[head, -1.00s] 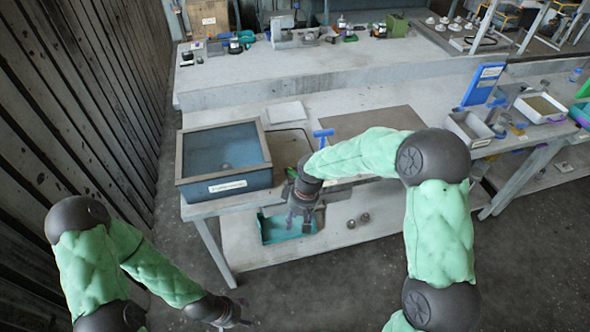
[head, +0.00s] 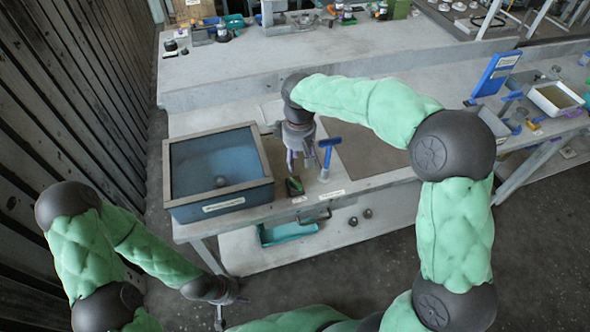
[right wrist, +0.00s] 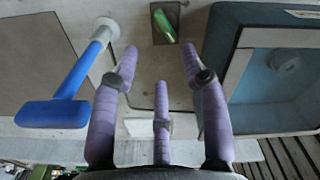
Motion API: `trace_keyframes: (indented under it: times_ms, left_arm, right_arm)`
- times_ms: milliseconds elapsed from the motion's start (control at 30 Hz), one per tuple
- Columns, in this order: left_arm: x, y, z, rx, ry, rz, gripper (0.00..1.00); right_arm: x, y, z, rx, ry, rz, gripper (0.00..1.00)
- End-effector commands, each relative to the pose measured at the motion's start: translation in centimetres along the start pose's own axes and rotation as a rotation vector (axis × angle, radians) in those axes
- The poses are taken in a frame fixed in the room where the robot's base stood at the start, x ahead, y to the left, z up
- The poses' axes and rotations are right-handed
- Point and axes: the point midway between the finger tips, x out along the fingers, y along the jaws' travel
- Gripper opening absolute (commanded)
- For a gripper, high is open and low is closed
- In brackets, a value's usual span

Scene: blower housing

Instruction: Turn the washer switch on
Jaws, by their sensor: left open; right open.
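The washer switch, a green rocker in a dark housing (head: 295,187), sits on the bench beside the blue basin; it also shows in the right wrist view (right wrist: 164,25), at the top centre. My right gripper (head: 300,162) is open and empty, just behind and above the switch in the head view. In the right wrist view its purple fingers (right wrist: 160,62) are spread, with the switch beyond the gap between them. I see no contact with the switch. My left gripper (head: 230,308) is open and empty, low in front of the bench.
The grey-framed blue basin (head: 188,208) stands left of the switch. A blue T-shaped handle (head: 326,157) rises close on its right, also in the right wrist view (right wrist: 70,98). A teal tray (head: 288,233) lies on the lower shelf. A brown mat (head: 370,160) lies right of the handle.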

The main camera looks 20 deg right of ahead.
Motion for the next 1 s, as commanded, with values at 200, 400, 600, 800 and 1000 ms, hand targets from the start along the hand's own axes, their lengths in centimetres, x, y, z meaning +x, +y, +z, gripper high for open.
trace_keyframes:
  times_ms: [200, 400, 600, 800, 1000]
  left_arm:
    - [0.7, -0.3, 0.1, 0.0, -0.003, 0.0, 0.6]
    - [1.7, -0.6, 0.0, 0.0, -0.002, 0.0, 0.6]
    - [2.5, -0.9, 0.0, 0.0, -0.002, 0.0, 0.6]
    - [2.8, -1.0, 0.0, 0.0, -0.002, 0.0, 0.6]
    - [2.8, -1.0, 0.0, 0.0, -0.001, 0.0, 0.6]
  right_arm:
    - [2.5, -0.1, 0.1, 0.0, -0.003, -0.001, 0.45]
    - [6.3, 0.0, 0.1, 0.0, -0.004, -0.002, 0.45]
    - [9.1, 0.0, 0.0, 0.0, -0.001, -0.001, 0.45]
    - [10.5, 0.0, 0.0, 0.001, -0.001, 0.0, 0.45]
    - [10.7, 0.0, 0.0, 0.001, 0.001, 0.0, 0.45]
